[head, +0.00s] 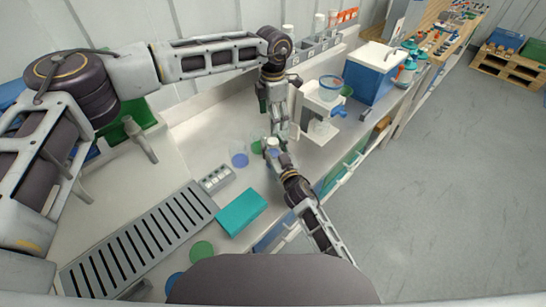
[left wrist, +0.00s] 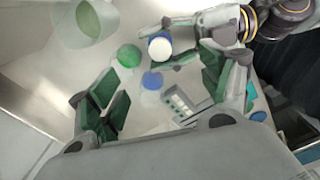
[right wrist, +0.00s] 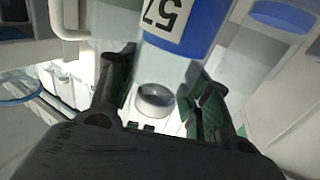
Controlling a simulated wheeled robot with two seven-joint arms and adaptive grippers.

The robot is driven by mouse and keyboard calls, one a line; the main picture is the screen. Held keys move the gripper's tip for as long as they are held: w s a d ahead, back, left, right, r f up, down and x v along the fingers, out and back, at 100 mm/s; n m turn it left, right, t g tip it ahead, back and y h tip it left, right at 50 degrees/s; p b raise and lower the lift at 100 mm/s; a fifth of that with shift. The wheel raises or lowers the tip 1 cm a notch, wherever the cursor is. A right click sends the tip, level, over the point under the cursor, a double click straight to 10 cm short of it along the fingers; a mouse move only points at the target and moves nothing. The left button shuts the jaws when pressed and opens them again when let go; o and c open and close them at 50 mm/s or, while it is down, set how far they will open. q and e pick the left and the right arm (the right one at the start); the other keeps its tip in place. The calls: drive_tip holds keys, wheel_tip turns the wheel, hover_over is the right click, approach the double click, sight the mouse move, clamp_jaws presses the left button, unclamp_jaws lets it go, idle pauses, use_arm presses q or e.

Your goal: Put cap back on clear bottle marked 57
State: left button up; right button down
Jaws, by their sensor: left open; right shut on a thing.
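The bottle marked 57 (right wrist: 165,62), with a blue band and a clear part, lies between the fingers of my right gripper (right wrist: 158,88) in the right wrist view, its number upside down. My right gripper (head: 272,148) is shut on it. In the left wrist view its round white top (left wrist: 160,47) shows above blue. A pale ring-shaped piece (right wrist: 155,100) shows past the clear part; I cannot tell whether it is the cap or part of the bottle. My left gripper (head: 278,122) is open above the right one, with nothing seen between its fingers.
A blue-marked clear vessel (head: 240,160) and a green one (head: 257,147) stand close left of the right gripper. A white apparatus (head: 318,105) stands to the right. A teal box (head: 241,212) and slotted grey tray (head: 140,245) lie nearer.

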use_arm(q)
wheel_tip(320, 180, up, 6)
drive_tip(key=shift+r, duration=0.2)
idle(0.3)
use_arm(e)
drive_tip(key=c, duration=0.6)
unclamp_jaws()
drive_tip(key=shift+s, duration=0.15)
drive_tip(key=v, duration=1.1)
drive_tip(key=shift+s+d, duration=0.25)
drive_tip(key=shift+s, duration=0.05)
